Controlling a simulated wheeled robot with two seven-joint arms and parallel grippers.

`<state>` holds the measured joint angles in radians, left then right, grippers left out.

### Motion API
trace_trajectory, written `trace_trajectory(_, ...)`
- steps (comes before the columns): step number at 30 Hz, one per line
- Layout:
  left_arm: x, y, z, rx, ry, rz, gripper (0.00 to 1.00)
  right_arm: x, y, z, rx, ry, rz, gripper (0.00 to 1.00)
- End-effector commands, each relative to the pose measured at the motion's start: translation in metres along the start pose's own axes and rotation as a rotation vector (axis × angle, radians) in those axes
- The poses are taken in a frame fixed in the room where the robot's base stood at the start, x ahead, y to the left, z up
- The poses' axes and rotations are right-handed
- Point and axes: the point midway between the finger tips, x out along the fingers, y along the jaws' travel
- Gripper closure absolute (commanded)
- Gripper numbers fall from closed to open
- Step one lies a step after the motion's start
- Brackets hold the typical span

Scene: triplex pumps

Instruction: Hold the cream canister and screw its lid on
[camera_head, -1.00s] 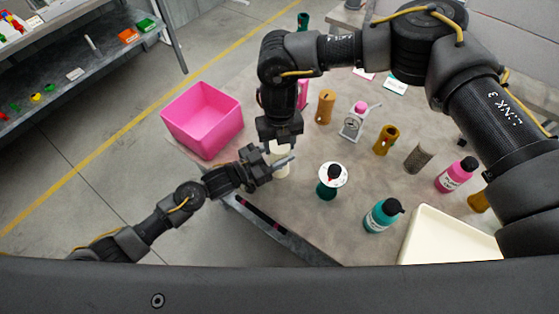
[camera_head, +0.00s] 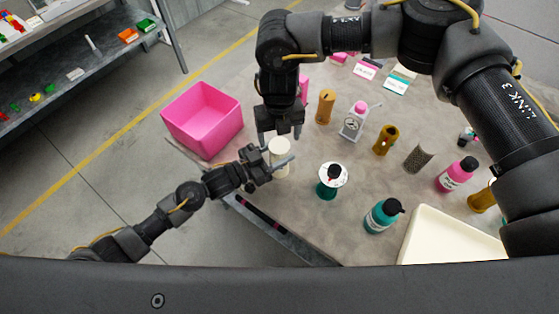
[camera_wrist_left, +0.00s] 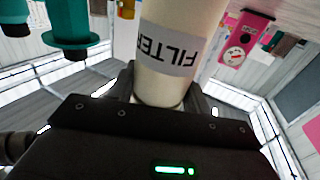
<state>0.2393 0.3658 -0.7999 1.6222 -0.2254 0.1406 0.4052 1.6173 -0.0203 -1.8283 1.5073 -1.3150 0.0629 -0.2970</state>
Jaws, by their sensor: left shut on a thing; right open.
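The cream canister (camera_head: 279,168) stands upright near the table's left edge. My left gripper (camera_head: 273,163) is shut around its body, low on the side. In the left wrist view the canister (camera_wrist_left: 180,45) bears a grey label reading "FILTER", between the fingers. A pale, round, lid-like top (camera_head: 279,146) shows on the canister; I cannot tell how tightly it sits. My right gripper (camera_head: 280,138) is open just above, pointing down, its fingers spread to either side of the top with no visible grip on it.
A pink bin (camera_head: 203,115) stands to the left.

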Motion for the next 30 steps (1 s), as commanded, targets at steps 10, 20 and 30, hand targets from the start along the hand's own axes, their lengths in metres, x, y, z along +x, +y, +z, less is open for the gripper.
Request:
trace_trajectory(10,0.0,0.0,-0.001,0.0,0.001,0.0,1.0,-0.008,0.0,0.0,-0.002,0.001,0.0,0.3)
trace_trajectory(20,0.0,0.0,0.0,0.0,0.001,0.0,1.0,-0.041,0.0,0.0,-0.278,-0.001,-0.001,0.3)
trace_trajectory(30,0.0,0.0,-0.001,0.0,0.001,0.0,1.0,-0.041,0.0,0.0,-0.295,0.001,-0.001,0.3)
